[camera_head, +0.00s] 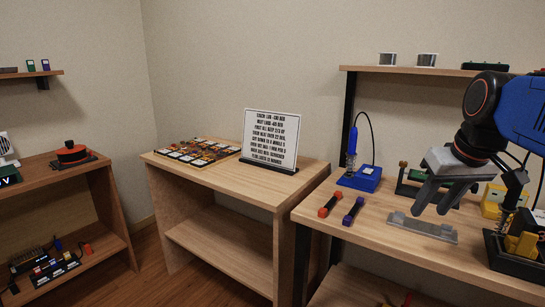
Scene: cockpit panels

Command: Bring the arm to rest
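My gripper (432,196) is at the right of the head view, at the end of my blue and black arm. Its two grey fingers point down and to the left, with a gap between them and nothing seen in it. It appears to hang above the right workbench (375,217), over a flat grey bracket (423,227). I cannot tell the exact height of the fingertips over the bracket.
On the right bench lie a red tool (330,205), a purple tool (353,211) and a blue soldering stand (359,178). A black holder (515,255) stands near its right edge. A text sign (270,140) stands on the middle table. A shelf (410,70) hangs above.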

